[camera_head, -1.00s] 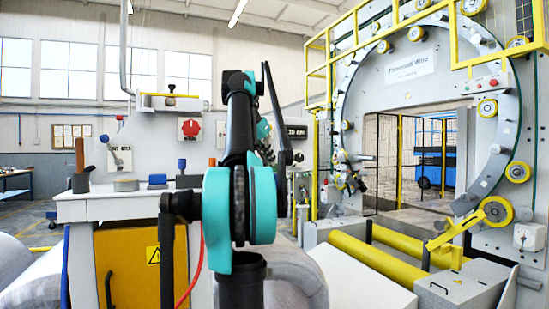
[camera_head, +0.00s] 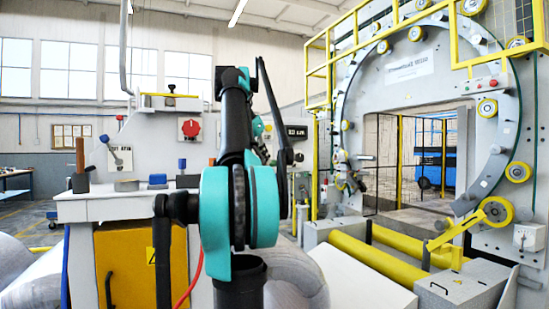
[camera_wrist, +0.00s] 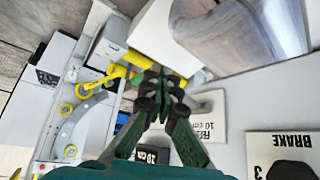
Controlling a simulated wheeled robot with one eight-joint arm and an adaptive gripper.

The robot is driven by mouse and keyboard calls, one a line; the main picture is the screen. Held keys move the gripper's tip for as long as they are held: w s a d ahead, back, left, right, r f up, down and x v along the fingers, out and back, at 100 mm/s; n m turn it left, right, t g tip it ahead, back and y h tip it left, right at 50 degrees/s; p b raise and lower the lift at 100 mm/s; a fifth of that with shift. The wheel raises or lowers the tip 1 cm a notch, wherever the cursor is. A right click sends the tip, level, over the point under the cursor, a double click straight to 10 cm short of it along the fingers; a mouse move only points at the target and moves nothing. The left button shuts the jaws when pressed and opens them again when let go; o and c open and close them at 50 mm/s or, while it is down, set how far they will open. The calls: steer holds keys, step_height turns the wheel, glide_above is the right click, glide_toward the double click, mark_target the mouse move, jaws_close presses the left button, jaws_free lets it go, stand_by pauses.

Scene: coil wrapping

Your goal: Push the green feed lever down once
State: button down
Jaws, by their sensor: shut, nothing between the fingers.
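My gripper (camera_wrist: 165,82) shows in the wrist view with its dark green-grey fingers drawn together and nothing held. It is over a light panel, beside a plate marked FEED 10 cm (camera_wrist: 208,108). In the head view my arm hides the gripper and much of that panel. A small dark display (camera_head: 297,131) shows just right of my arm there. Whether the fingers touch anything cannot be told.
A BRAKE plate (camera_wrist: 290,150) with a dark round part lies right of the fingers. The workbench (camera_head: 85,208) holds several small items at left. The large ring machine (camera_head: 347,110) stands at right, with yellow rollers (camera_head: 375,262) below it.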

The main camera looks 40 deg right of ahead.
steer(key=v, duration=0.7)
steer(key=shift+a+r, duration=0.2)
stand_by(0.9)
